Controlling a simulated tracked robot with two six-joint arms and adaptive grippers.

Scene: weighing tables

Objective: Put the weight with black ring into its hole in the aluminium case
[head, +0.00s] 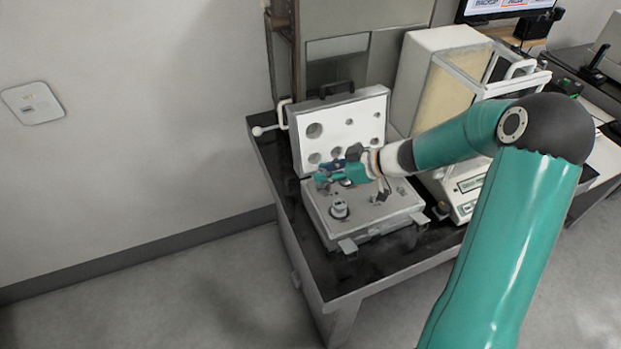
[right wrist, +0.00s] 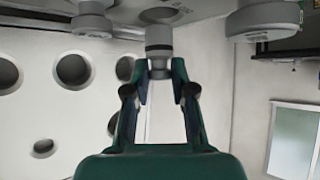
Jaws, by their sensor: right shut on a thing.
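The aluminium case (head: 355,235) stands open on the dark table, its lid (head: 345,128) raised at the back. My right gripper (head: 322,179) is over the left part of the case; in the right wrist view its fingers (right wrist: 160,72) are closed on the narrow neck of a grey metal weight (right wrist: 159,36). My left gripper is not in view.
A large weight (head: 339,209) sits in the case's front left, and a smaller one (head: 401,190) sits to the right. A balance (head: 462,190) with a glass housing stands right of the case. The table's front edge is close to the case.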

